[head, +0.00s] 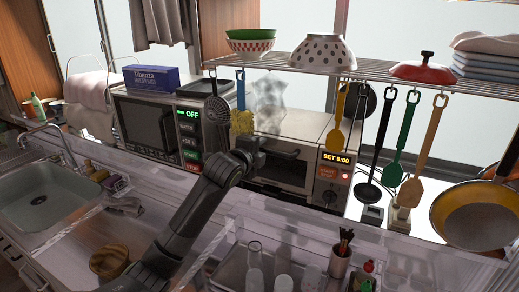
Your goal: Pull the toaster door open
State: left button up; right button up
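The toaster (310,130) is a silver oven behind the counter, right of the microwave, with a "SET 5:00" display and knobs on its right side. Its dark glass door (285,172) faces me and looks closed, with a bar handle (283,153) along the top. My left gripper (260,151) is at the left end of the door, close to the handle. I cannot tell whether it touches the handle or whether its fingers are open. My forearm and gripper hide the door's left edge. My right gripper is not in view.
A microwave (147,130) stands left of the toaster. Utensils, including a green spatula (399,150), hang from a wire shelf (400,78) above and in front. A clear ledge (400,245), glasses (254,262) and a utensil cup (341,262) are nearer. A sink (40,195) is left.

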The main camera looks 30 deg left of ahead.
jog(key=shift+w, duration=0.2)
pick_arm(q)
grip_shut()
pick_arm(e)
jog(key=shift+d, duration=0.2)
pick_arm(q)
jog(key=shift+s+f, duration=0.1)
